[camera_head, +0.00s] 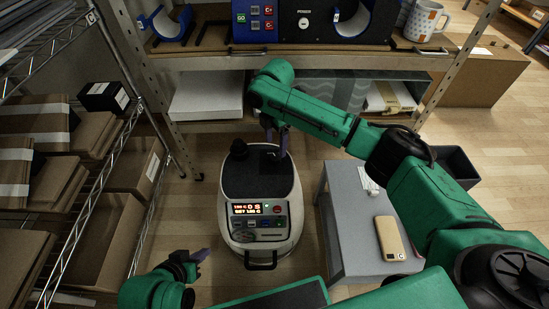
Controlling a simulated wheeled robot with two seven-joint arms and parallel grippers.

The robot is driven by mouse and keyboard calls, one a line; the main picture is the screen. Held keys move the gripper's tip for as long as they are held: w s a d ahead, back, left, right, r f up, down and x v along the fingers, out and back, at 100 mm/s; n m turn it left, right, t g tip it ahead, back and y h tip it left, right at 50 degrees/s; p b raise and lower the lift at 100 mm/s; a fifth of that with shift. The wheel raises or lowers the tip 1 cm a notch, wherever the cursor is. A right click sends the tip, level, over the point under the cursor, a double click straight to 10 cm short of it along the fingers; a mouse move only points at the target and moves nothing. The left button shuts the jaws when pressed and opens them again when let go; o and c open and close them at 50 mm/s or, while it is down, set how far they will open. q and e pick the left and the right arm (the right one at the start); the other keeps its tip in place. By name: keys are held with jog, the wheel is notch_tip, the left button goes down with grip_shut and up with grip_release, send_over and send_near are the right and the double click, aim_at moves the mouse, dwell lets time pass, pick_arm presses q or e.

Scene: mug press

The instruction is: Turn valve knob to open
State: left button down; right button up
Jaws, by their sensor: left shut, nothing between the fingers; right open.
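A white rounded machine (290,222) with a black top and a lit red display stands on the floor in the middle. My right gripper (276,145) is open, pointing down at the back of the machine's top, a little right of that part. I cannot tell whether it touches anything. My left gripper (203,255) is shut and empty, left of the machine's front.
A grey table (350,215) with a phone (390,238) stands right. Shelves with cardboard boxes (50,125) stand left.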

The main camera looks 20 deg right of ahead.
aim_at(275, 157)
notch_tip(275, 157, down, 5)
jog(key=shift+f+b, duration=0.2)
jog(key=shift+b, duration=0.55)
jog(key=shift+f, duration=0.35)
pick_arm(q)
jog(key=d+t, duration=0.1)
jog(key=d+f+t+h, duration=0.1)
jog(key=d, duration=0.1)
jog(key=w+d+f+t+h, duration=0.1)
jog(key=shift+d, duration=0.2)
